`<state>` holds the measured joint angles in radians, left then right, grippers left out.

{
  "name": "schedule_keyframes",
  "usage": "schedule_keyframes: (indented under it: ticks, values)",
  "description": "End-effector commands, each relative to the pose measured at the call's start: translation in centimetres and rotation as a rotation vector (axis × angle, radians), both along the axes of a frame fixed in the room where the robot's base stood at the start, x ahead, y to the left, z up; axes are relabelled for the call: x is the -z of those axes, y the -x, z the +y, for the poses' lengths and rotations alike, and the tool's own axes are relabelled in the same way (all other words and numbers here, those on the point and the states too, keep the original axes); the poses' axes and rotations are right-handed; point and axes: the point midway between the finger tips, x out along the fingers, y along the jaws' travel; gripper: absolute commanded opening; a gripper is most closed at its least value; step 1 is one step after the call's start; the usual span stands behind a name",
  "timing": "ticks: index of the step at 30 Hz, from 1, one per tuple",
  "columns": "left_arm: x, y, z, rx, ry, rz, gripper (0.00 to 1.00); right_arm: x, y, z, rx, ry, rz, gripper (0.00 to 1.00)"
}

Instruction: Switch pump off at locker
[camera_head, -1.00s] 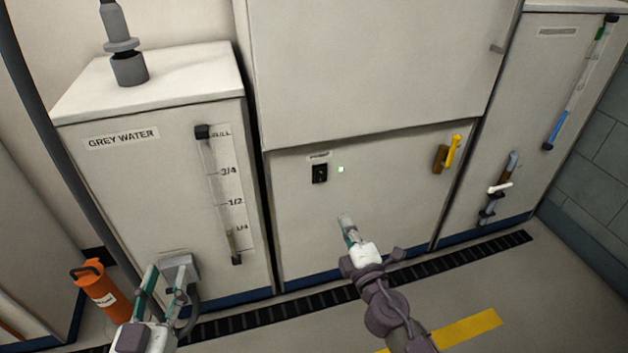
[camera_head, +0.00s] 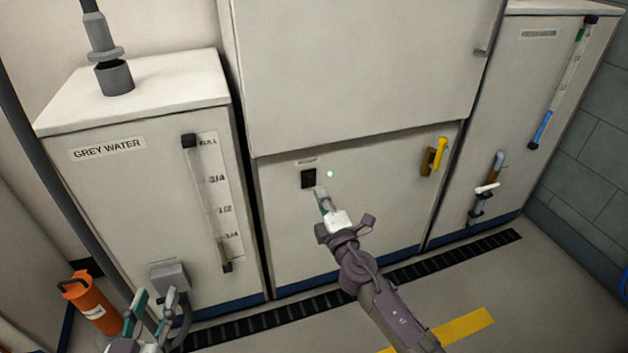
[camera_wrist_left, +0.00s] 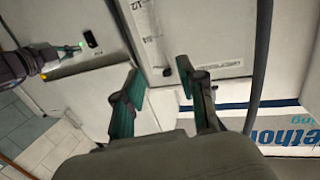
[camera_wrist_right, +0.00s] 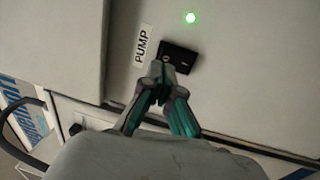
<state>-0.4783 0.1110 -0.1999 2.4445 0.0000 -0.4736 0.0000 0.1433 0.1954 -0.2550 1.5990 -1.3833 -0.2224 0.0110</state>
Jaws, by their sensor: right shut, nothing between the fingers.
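The pump switch (camera_head: 308,179) is a small black rocker on the white locker (camera_head: 285,225), below a small label. In the right wrist view the label reads PUMP (camera_wrist_right: 143,45), next to the black switch (camera_wrist_right: 180,57). A green light (camera_head: 330,174) glows beside the switch; it also shows in the right wrist view (camera_wrist_right: 190,18). My right gripper (camera_head: 320,190) is shut and empty, its tips at the switch's lower edge. In the right wrist view the tips overlap one end of the switch; whether they touch it I cannot tell. My left gripper (camera_head: 153,300) is open and empty, low before the grey water tank.
The grey water tank (camera_head: 95,180) with its level gauge (camera_head: 207,200) stands left. An orange cylinder (camera_head: 92,303) stands by its base. A yellow handle (camera_head: 440,154) sits right of the switch. A valve (camera_head: 485,188) is on the right cabinet. A dark floor grate runs along the front.

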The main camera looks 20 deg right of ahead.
Motion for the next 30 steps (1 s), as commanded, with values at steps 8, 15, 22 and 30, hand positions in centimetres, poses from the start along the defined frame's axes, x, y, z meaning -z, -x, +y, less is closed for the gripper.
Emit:
schedule_keyframes:
  ticks: [8,15,22,30]
  values:
    - [-1.1,-0.2,-0.3,0.005,0.017,-0.069,0.40,-0.4,-4.3,0.2,-0.002,0.000,0.000,0.00]
    - [-1.7,-0.2,-0.3,0.006,0.026,-0.099,0.40,-0.6,-5.2,0.3,-0.001,0.000,0.001,0.00]
    - [-1.7,-0.2,-0.4,0.007,0.026,-0.100,0.40,-0.6,-5.2,0.2,-0.001,0.000,0.001,0.00]
    - [0.9,0.3,0.3,-0.004,-0.016,0.063,0.40,-0.9,-5.3,0.2,-0.001,0.000,0.016,0.00]
